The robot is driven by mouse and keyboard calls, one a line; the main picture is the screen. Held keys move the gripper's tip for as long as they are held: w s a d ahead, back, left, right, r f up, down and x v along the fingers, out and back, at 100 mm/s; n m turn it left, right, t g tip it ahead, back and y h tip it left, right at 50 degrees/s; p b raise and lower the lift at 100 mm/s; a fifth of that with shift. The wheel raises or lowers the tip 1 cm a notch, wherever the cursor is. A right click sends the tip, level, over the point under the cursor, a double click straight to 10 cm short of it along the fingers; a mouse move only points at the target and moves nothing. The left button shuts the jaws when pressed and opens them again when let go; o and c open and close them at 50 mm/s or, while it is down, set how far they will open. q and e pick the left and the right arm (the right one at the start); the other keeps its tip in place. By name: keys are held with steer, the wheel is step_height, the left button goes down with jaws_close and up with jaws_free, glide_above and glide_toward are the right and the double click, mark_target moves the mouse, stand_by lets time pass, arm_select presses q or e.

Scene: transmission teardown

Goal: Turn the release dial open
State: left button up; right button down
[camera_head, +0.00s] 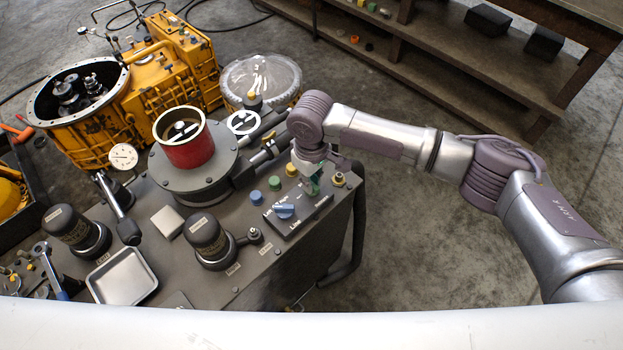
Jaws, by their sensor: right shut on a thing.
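A blue dial (285,210) sits on a dark labelled plate (299,222) at the right end of the grey workbench top. My right gripper (312,186) points down at the plate's far right edge, just right of and beyond the blue dial. It is shut on a small green piece (314,187), mostly hidden by the fingers. A gap shows between the gripper and the blue dial. The lettering is too small to read surely. My left gripper is out of view.
Green (274,182) and blue (256,197) buttons and yellow-topped fittings are close by. A red cylinder (188,146) stands on a round dark base. Black capped cylinders and an empty metal tray (122,277) lie left. A yellow transmission housing (150,85) stands behind.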

steer(key=shift+r, duration=0.1)
steer(key=n+p, duration=0.1)
steer(key=n, duration=0.2)
steer(key=shift+p, duration=0.3)
steer(key=n+p, duration=0.1)
steer(key=n, duration=0.2)
steer(key=shift+n, duration=0.3)
steer(key=n, duration=0.3)
steer(key=shift+n+p, duration=0.3)
steer(key=shift+n, duration=1.8)
steer(key=c, duration=1.2)
jaws_free()
step_height(320, 180, up, 12)
